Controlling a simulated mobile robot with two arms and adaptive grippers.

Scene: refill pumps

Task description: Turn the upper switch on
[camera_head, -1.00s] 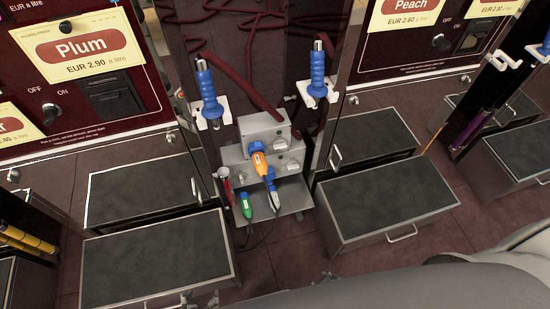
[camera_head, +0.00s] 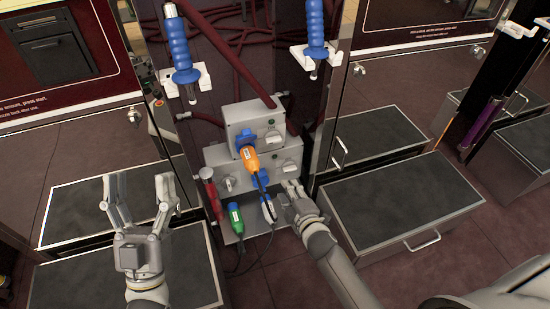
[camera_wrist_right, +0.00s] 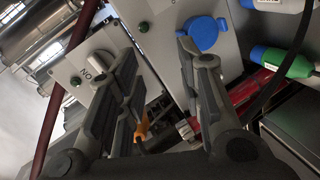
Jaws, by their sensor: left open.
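The upper switch (camera_head: 272,137) is a pale knob on the front of the upper grey box (camera_head: 240,118). My right gripper (camera_head: 292,188) is open and empty, low in front of the lower grey box and below the upper switch, apart from it. In the right wrist view its two fingers (camera_wrist_right: 156,55) are spread. A pale knob (camera_wrist_right: 101,66) on a grey panel with lettering shows behind the left finger there; I cannot tell which switch it is. My left gripper (camera_head: 143,195) is open and empty over the left step, away from the boxes.
The lower grey box (camera_head: 262,163) carries knobs on both sides. An orange plug (camera_head: 249,158) sits at a blue socket between the boxes. A green plug (camera_head: 235,218) and a red hose nozzle (camera_head: 211,192) are below. Blue nozzles (camera_head: 178,45) hang above. Dark steps flank both sides.

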